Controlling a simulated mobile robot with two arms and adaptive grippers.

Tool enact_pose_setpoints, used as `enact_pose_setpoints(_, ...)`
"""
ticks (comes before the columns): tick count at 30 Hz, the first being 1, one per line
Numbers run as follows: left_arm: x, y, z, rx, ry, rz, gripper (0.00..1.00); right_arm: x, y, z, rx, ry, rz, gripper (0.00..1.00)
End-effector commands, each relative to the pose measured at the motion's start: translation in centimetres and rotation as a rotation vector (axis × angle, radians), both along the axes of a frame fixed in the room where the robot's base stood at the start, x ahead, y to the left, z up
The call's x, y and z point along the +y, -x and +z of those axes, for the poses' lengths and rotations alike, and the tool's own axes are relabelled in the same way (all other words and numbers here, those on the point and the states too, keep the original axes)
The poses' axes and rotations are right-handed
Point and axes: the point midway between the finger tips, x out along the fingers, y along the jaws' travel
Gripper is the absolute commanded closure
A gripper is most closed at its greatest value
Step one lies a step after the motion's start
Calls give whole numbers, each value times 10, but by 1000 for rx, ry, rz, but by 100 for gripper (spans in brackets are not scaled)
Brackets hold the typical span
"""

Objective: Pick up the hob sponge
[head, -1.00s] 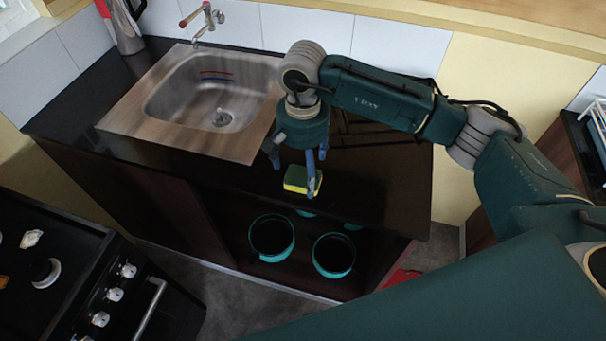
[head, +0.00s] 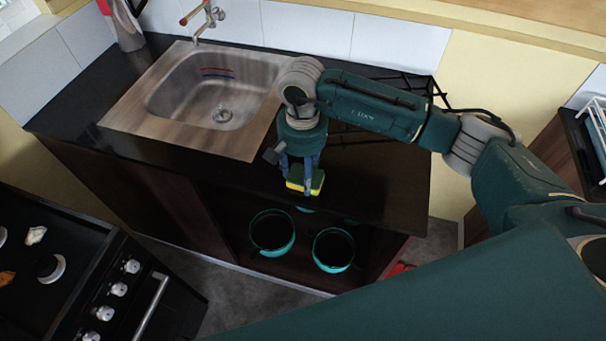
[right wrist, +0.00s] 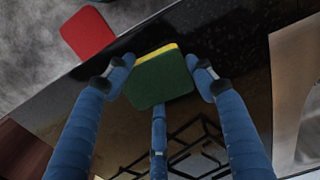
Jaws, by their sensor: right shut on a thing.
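The sponge (head: 296,184) is a small green and yellow block at the front edge of the black counter (head: 372,205). My right gripper (head: 303,186) comes down over it from above and is shut on it with blue fingers. In the right wrist view the sponge (right wrist: 160,80) sits between the fingertips of my right gripper (right wrist: 160,85), green face toward the camera and a yellow strip along one edge. I cannot tell whether it is clear of the counter. My left gripper is not in view.
A steel sink (head: 210,95) is left of the arm, and a black hob grate (head: 412,86) is behind it. Teal pots (head: 272,234) stand on the open shelf below. A stove (head: 75,270) is at lower left. A red object (right wrist: 88,33) lies on the floor.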

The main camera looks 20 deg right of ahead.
Motion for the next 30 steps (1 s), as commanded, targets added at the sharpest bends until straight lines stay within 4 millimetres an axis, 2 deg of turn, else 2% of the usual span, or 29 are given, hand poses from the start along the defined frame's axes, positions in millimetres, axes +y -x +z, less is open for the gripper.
enact_pose_setpoints(5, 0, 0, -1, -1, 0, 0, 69, 0, -1, 3, -1, 0, -1, 54)
enact_pose_setpoints(11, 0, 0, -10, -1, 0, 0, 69, 0, -2, 23, -6, 0, 1, 54)
enact_pose_setpoints(16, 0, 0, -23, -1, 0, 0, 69, 0, -2, 60, -9, 0, 2, 54)
enact_pose_setpoints(24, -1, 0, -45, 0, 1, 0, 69, 0, -2, 140, -7, 0, 0, 54)
enact_pose_setpoints(30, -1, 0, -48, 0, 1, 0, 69, 0, -1, 182, -5, 2, -1, 54)
